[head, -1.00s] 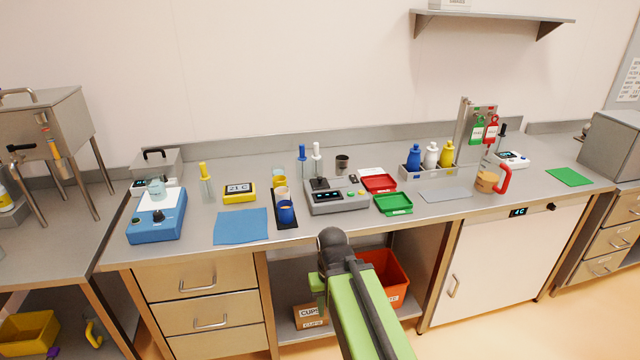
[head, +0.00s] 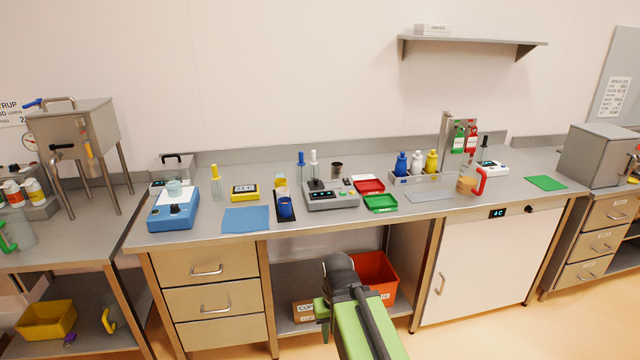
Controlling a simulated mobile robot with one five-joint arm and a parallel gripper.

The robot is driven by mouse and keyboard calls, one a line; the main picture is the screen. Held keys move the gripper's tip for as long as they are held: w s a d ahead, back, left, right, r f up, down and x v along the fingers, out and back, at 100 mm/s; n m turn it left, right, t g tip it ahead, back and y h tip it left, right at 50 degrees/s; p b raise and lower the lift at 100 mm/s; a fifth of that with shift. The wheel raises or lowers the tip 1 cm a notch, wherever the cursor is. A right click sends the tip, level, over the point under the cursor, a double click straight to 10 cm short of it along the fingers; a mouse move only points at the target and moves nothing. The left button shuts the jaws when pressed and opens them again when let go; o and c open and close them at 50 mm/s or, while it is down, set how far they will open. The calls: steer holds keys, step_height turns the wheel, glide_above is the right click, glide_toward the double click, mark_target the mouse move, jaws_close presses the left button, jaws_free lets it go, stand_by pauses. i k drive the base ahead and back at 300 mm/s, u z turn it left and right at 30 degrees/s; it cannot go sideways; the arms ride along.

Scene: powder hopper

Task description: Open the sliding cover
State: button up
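A steel hopper (head: 88,140) on several tall legs stands on the left bench. A bar handle with a blue end (head: 48,103) shows at its top. A dark-tipped lever (head: 68,149) and a small yellow-orange item (head: 88,149) are at its front. I cannot clearly make out the sliding cover or whether it is open. My arm, green and dark grey, reaches up from the bottom middle, in front of the middle bench and well to the right of the hopper.
The middle bench (head: 405,210) carries a blue device (head: 174,212), a scale (head: 330,196), red and green trays and bottles. An orange bin (head: 374,276) and a yellow bin (head: 46,320) sit on low shelves. Open floor shows at the lower right.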

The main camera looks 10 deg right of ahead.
mark_target(317, 184)
steer(key=z, duration=0.45)
steer(key=i, duration=1.15)
steer(key=u, duration=0.2)
